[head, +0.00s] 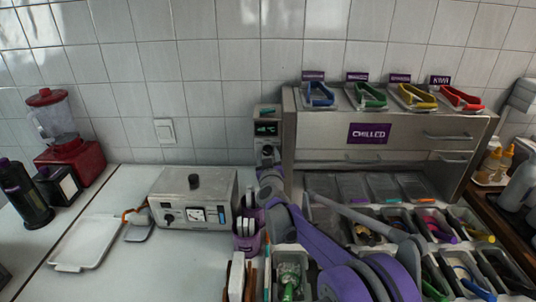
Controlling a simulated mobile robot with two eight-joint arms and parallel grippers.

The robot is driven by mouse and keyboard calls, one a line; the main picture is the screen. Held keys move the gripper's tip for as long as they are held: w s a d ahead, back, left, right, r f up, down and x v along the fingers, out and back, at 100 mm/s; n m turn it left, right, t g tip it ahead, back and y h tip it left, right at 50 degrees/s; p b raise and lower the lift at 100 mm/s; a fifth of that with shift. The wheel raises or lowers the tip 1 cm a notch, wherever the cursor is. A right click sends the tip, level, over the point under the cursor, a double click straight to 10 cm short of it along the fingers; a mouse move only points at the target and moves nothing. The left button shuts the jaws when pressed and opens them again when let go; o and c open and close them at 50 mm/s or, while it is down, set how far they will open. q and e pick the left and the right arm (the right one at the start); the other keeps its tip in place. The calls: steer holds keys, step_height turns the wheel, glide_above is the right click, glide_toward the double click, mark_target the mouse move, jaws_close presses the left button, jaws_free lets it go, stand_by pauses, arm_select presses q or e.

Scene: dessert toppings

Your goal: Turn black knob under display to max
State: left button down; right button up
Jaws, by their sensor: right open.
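A small display (266,129) with green digits is on the narrow upright panel (266,112) at the left end of the steel chilled cabinet. My right gripper (267,153) is raised in front of this panel, just below the display. It is open, and its fingers point at the panel. The black knob under the display is mostly or wholly hidden behind the gripper, so I cannot tell its setting or whether the fingers touch it. My purple right arm reaches up to it from the lower right. My left gripper is not in view.
A steel box (192,190) with dials stands left of my gripper. A purple holder (247,243) with utensils is close below. The chilled cabinet (330,130) and topping bins are to the right. A white tray (85,243) and red blender (70,150) are at left.

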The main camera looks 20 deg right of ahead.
jaws_close()
